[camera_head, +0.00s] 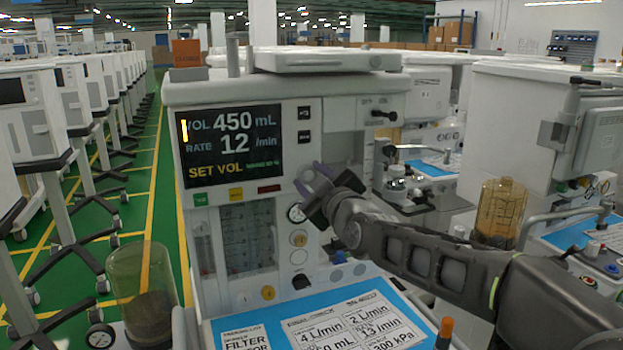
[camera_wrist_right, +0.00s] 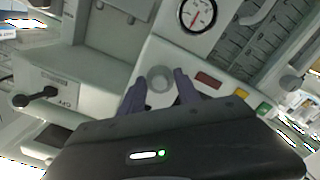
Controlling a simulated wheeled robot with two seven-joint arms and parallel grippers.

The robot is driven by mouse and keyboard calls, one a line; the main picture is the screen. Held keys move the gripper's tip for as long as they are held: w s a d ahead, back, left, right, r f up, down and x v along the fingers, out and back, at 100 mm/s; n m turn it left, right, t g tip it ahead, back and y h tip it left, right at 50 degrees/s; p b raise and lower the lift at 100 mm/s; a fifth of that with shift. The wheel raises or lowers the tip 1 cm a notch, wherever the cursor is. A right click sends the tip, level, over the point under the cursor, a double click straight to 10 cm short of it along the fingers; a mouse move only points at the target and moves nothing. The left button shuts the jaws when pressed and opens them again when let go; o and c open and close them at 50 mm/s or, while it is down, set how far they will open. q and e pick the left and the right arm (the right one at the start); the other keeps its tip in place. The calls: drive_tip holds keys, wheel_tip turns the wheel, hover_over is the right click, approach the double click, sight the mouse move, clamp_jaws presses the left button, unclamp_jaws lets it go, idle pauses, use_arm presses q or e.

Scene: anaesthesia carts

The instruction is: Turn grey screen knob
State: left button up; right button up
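The anaesthesia machine's screen (camera_head: 230,143) reads VOL 450 mL, RATE 12 /min, with SET VOL in yellow below. A round grey knob (camera_wrist_right: 160,78) sits on the light panel in the right wrist view. In the head view my right gripper mostly hides it. My right gripper (camera_head: 314,178) is at the panel, just right of and below the screen. In the wrist view its two purple fingers (camera_wrist_right: 160,87) are apart, one on each side of the knob. I cannot tell whether they touch it. My left gripper is not in view.
A round gauge (camera_wrist_right: 198,14) is close to the knob. Below the screen are flow tubes (camera_head: 248,237) and more knobs (camera_head: 300,282). A blue-edged work surface with cards (camera_head: 325,325) lies below. Glass canisters (camera_head: 145,285) stand left and right (camera_head: 500,212).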

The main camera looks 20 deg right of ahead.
drive_tip(key=o, duration=0.4)
drive_tip(key=shift+s+b, duration=0.3)
drive_tip(key=shift+s, duration=0.3)
drive_tip(key=s, duration=0.2)
drive_tip(key=s+b, duration=0.1)
drive_tip(key=s, duration=0.1)
drive_tip(key=s+b, duration=0.1)
drive_tip(key=s, duration=0.1)
drive_tip(key=shift+s+a, duration=0.25)
drive_tip(key=shift+s, duration=0.05)
